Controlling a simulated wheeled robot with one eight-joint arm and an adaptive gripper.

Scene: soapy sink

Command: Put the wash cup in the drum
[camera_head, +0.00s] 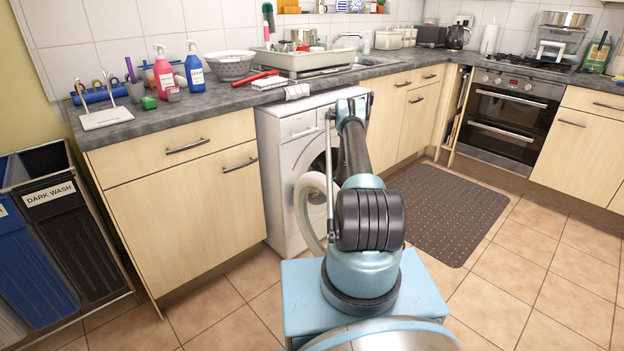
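The washing machine (285,160) stands under the counter, left of centre. Its round white door (304,212) is swung open toward me. The dark drum opening (317,168) shows only in part, because my arm crosses in front of it. I cannot make out the wash cup for certain. A small cup-like item (174,94) stands on the counter by the red bottle, but I cannot tell if it is the wash cup. My arm rises in front of the machine, and I cannot make out my gripper or whether it holds anything.
The counter (215,100) holds a red bottle (163,72), a blue bottle (194,68), a colander (230,66) and a dish rack (303,60). Laundry bins (68,230) stand at left. A dark mat (440,212) lies right of my arm; the tiled floor at right is clear.

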